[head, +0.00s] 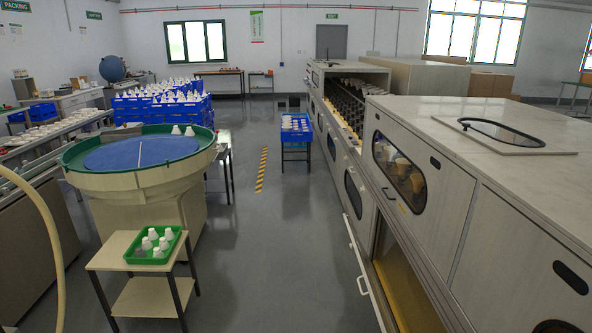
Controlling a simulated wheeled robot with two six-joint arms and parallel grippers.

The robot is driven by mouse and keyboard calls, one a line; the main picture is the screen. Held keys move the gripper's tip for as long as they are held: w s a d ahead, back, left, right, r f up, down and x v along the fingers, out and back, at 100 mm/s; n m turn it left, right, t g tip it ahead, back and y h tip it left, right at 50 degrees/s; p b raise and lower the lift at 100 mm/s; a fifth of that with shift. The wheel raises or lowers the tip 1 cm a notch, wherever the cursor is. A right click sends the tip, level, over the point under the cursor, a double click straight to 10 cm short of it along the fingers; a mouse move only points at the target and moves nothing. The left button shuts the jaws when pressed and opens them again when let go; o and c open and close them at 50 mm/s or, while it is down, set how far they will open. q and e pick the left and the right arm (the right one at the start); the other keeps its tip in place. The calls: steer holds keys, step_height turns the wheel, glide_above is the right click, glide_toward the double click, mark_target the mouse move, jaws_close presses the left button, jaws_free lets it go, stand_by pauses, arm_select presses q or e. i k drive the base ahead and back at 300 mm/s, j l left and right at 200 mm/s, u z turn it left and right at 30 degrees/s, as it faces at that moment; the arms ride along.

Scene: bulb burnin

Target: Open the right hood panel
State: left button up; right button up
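A long pale machine with hood panels runs along the right side. Its near front hood panel (412,180) has a dark-framed window with amber bulbs behind it and looks shut. A pale top panel (490,133) with an oval window lies flat on the near end. Farther along, the machine's top is open over rows of bulb holders (350,102). I cannot tell for sure which panel is the one called right. Neither of my grippers is in view.
Below the near panel is an open bay with an amber interior (402,288), and a white handle (362,286) beside it. A round feeder bowl (140,160) and a small table with a green tray (154,245) stand left. The grey floor (265,240) between is clear.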

mark_target(438, 227)
steer(key=i+j, duration=0.1)
steer(key=i, duration=1.55)
steer(key=i+z, duration=0.4)
steer(key=i+j+z, duration=0.3)
steer(key=i+z, duration=0.15)
steer(key=i+j+z, duration=0.4)
steer(key=i+j, duration=0.05)
steer(key=i, duration=0.1)
